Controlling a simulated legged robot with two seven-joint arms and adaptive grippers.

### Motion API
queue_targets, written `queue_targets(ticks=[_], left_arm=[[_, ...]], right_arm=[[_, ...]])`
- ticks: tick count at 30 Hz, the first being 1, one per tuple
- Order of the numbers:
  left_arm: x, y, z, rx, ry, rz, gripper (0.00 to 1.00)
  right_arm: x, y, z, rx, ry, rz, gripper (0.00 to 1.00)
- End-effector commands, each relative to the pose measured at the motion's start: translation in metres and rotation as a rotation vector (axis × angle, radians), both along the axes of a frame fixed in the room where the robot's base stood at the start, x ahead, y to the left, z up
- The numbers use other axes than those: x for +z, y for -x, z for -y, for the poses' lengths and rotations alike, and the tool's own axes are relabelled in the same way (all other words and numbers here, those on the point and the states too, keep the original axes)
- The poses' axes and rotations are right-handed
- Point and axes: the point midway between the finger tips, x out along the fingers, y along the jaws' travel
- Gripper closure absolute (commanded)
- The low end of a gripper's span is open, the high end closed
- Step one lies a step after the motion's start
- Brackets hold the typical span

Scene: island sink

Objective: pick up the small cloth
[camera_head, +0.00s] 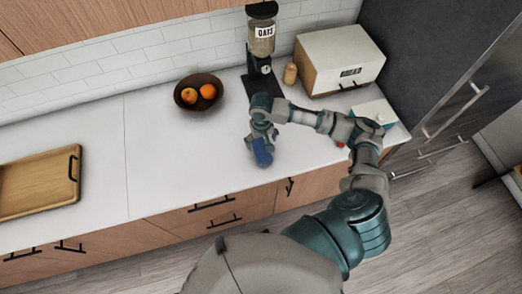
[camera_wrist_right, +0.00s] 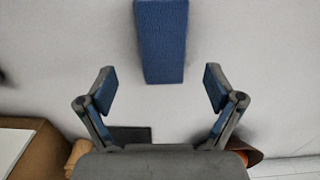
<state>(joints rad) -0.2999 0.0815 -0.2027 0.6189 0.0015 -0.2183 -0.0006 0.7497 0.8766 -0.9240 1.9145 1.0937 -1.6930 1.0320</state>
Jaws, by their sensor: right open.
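The small blue cloth (camera_head: 262,152) lies on the white counter, close to its front edge. In the right wrist view the cloth (camera_wrist_right: 162,40) is a folded-looking blue strip at the top centre, cut off by the frame's edge. My right gripper (camera_head: 263,133) is right at the cloth in the head view and partly overlaps it. In the wrist view the right gripper (camera_wrist_right: 160,88) is open, with nothing between its blue-padded fingers. The cloth shows just beyond and between the fingertips; I cannot tell the height gap. My left gripper is not in view.
A dark bowl (camera_head: 188,101) with fruit stands behind and left of the gripper. A wooden tray (camera_head: 38,187) lies far left. The counter between is clear.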

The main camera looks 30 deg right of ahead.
Motion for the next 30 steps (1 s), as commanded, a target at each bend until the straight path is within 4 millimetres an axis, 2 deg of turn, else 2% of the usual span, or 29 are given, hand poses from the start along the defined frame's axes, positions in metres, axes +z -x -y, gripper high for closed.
queue_targets(ticks=[5, 15, 23, 30], left_arm=[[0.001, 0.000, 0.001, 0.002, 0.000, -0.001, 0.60], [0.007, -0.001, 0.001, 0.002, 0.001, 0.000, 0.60], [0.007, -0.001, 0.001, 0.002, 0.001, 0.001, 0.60], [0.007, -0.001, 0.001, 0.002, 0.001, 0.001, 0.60]], right_arm=[[-0.013, 0.001, 0.000, 0.001, -0.001, -0.002, 0.08], [-0.059, 0.003, -0.002, 0.001, 0.000, -0.001, 0.08], [-0.062, 0.003, -0.003, 0.002, -0.001, 0.001, 0.08], [-0.061, 0.003, -0.003, 0.002, -0.001, 0.000, 0.68]])
